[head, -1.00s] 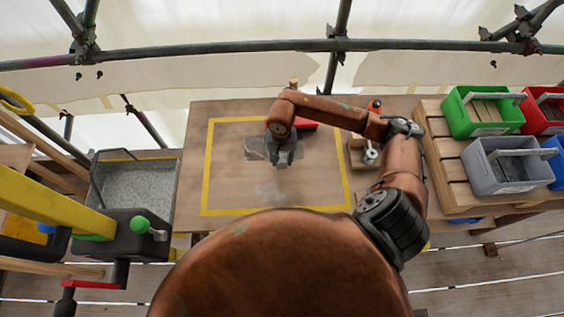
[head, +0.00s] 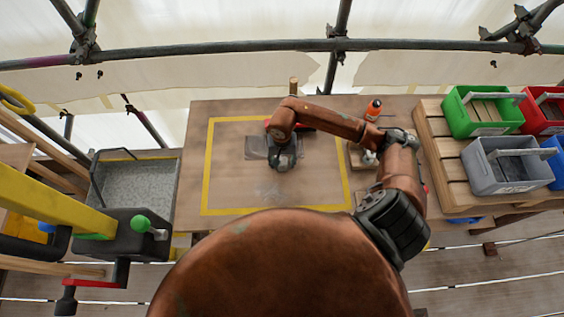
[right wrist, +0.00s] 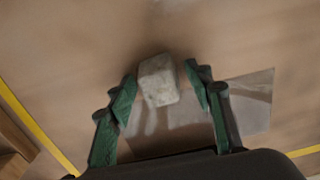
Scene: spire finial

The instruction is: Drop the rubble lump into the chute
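The rubble lump (right wrist: 158,80) is a pale grey, rough block on the wooden board, seen in the right wrist view. My right gripper (right wrist: 161,88) is open, its green fingers on either side of the lump with small gaps. The lump sits at the fingertips. In the head view my right gripper (head: 284,160) points down inside the yellow outline and hides the lump. A grey open-topped hopper (head: 133,187) with a speckled inside stands left of the board; it may be the chute. My left gripper is not in view.
A thin translucent sheet (right wrist: 245,98) lies beside the lump. A yellow taped outline (head: 207,165) frames the work area. An orange-topped bottle (head: 374,108) stands to the right. Green (head: 486,113) and grey (head: 508,168) bins sit on slatted wood. A yellow beam (head: 50,205) is at left.

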